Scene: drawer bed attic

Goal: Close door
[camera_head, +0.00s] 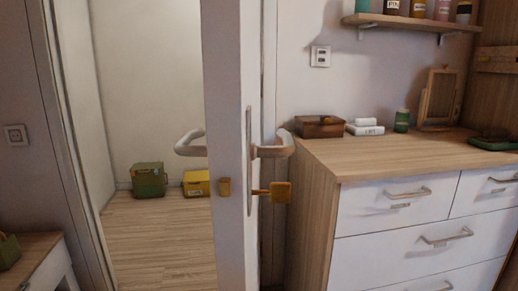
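The white door (225,90) stands open and is seen nearly edge-on in the middle of the head view. A pale lever handle (272,151) sticks out on its right side, and another lever handle (190,147) sticks out on its left side. A metal latch plate (249,160) runs along the door's edge. The open doorway (140,90) shows to the left of the door. My gripper is not in view.
A wooden-topped white dresser (400,158) stands close to the door's right side. A brown box (319,127) and books (365,127) lie on it. A green box (149,180) and a yellow box (196,183) sit beyond the doorway. A low cabinet (35,258) is at lower left.

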